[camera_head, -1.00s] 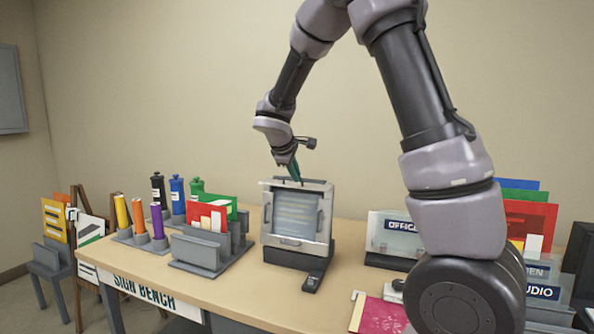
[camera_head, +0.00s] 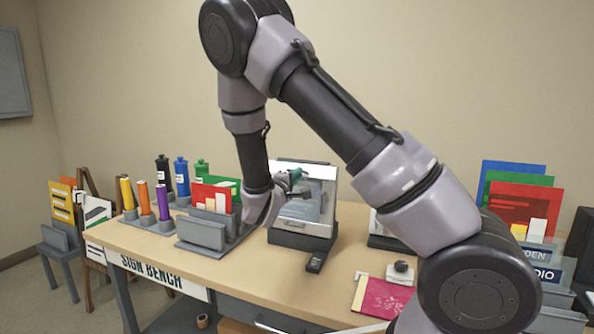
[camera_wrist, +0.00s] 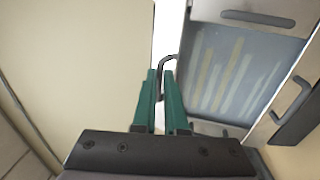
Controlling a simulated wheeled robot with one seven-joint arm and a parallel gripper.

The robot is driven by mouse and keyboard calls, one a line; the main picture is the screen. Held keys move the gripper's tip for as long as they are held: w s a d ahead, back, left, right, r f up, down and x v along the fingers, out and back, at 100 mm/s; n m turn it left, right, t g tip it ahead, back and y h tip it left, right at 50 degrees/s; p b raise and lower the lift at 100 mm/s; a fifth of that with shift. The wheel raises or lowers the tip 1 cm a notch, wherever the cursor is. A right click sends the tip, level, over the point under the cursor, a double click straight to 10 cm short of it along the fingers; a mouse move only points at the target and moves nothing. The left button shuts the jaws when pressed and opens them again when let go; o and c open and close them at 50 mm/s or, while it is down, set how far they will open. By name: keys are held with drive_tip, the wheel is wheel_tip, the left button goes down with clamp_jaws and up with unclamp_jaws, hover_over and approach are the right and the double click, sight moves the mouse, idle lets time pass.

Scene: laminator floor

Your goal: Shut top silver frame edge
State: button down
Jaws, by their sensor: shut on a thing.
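The silver frame (camera_head: 322,212) stands upright in a dark base on the bench, its lower right part clear. In the wrist view the silver frame (camera_wrist: 212,12) surrounds a bluish striped panel (camera_wrist: 232,70). Dark handles sit on its edges. My gripper (camera_head: 294,176) is at the upper part of the frame. Its green fingers (camera_wrist: 162,85) are shut on a dark curved handle (camera_wrist: 168,60), which appears to be the top edge's handle. The tilt of the top edge is hard to tell.
A grey sorter (camera_head: 202,234) with coloured cards and several bottles stand left of the frame. A small dark block (camera_head: 316,262) lies in front. A magenta booklet (camera_head: 385,297) and sign holders are to the right. My arm crosses above the bench's right half.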

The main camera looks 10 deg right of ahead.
drive_tip(key=shift+w+d+f+t+h, duration=0.2)
drive_tip(key=shift+f+t+h, duration=0.3)
drive_tip(key=shift+t, duration=0.3)
drive_tip(key=shift+w+d+f+t+h, duration=0.2)
drive_tip(key=shift+f+t+h, duration=0.25)
drive_tip(key=shift+t, duration=0.35)
drive_tip(key=c, duration=0.9)
unclamp_jaws()
drive_tip(key=shift+d, duration=0.15)
drive_tip(key=shift+c, duration=0.2)
drive_tip(key=shift+f, duration=0.1)
drive_tip(key=v, duration=1.1)
